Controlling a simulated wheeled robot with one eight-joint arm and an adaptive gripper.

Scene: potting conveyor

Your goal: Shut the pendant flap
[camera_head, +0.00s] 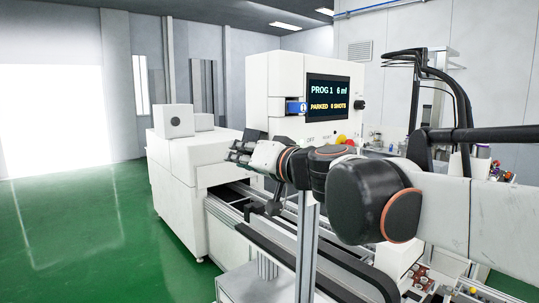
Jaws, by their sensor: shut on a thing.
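The pendant (270,85) is a white box in the middle of the head view. Its dark screen (328,98) reads "PROG 1 6 ml" and "PARKED" with a shot count. A small blue piece with a white mark (296,107) sits left of the screen. I cannot make out which part is the flap, or whether it is open. My gripper (238,150) is at the lower left of the pendant, its dark fingers pointing left. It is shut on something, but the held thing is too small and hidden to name. Whether it touches the pendant is unclear.
Red and yellow buttons (345,140) sit below the screen, close to my arm. A white machine housing (180,160) stands at the left. A conveyor (300,262) with rails runs below my arm. The green floor (65,235) at the left is clear.

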